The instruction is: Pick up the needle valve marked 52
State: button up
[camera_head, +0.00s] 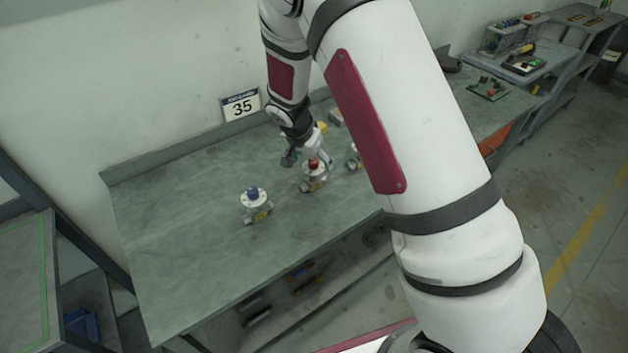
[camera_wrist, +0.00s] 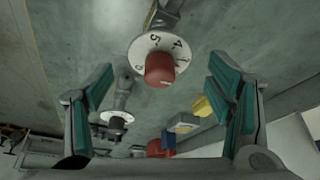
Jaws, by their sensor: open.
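A valve with a red knob (camera_head: 313,164) stands on the grey-green bench; in the wrist view its red knob (camera_wrist: 160,69) and white numbered dial (camera_wrist: 147,47) show between my fingers. My gripper (camera_head: 307,158) is open and empty just above and behind this valve; its teal pads also show in the wrist view (camera_wrist: 163,82). A valve with a blue knob (camera_head: 254,193) stands to the left. A third valve (camera_head: 353,158) is partly hidden by my arm; a dark-knobbed valve (camera_wrist: 117,122) shows in the wrist view. I cannot read the mark 52 on any valve.
A sign reading 35 (camera_head: 241,104) stands against the wall at the bench's back edge. A yellow item (camera_head: 321,127) lies behind my gripper. The left part of the bench (camera_head: 180,220) is clear. More benches with tools (camera_head: 525,60) stand at the right.

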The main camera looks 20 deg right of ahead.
jog(key=shift+x, duration=1.3)
jog(key=shift+c, duration=0.5)
grip_shut()
jog(key=shift+r, duration=0.1)
